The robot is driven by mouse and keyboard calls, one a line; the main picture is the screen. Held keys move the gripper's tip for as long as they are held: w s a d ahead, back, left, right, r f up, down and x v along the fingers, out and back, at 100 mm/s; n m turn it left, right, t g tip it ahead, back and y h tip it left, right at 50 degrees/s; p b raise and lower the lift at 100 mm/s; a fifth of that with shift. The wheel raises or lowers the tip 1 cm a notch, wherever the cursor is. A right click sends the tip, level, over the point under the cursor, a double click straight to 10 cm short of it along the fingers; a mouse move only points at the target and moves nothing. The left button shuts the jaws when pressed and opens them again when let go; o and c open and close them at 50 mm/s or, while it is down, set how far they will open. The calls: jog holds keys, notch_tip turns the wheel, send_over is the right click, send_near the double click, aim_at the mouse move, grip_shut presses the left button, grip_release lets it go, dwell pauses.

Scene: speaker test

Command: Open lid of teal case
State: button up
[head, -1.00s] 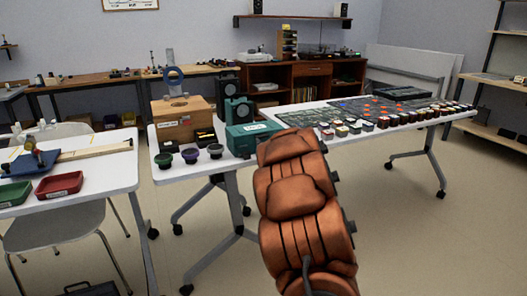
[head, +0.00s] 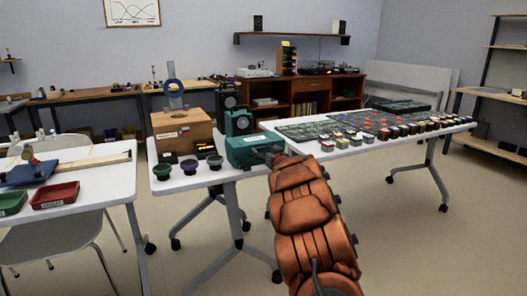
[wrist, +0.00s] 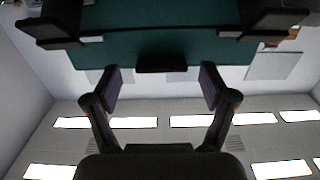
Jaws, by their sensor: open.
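The teal case (head: 244,148) sits on the white table at its front edge, with a pale label on its front.
Several small dark pots (head: 189,167) stand to the left. Boards with small blocks (head: 345,125) cover the table to the right. Floor in front is free.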

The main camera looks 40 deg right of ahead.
jog(key=shift+x, duration=0.75)
grip_shut()
dwell(0.4)
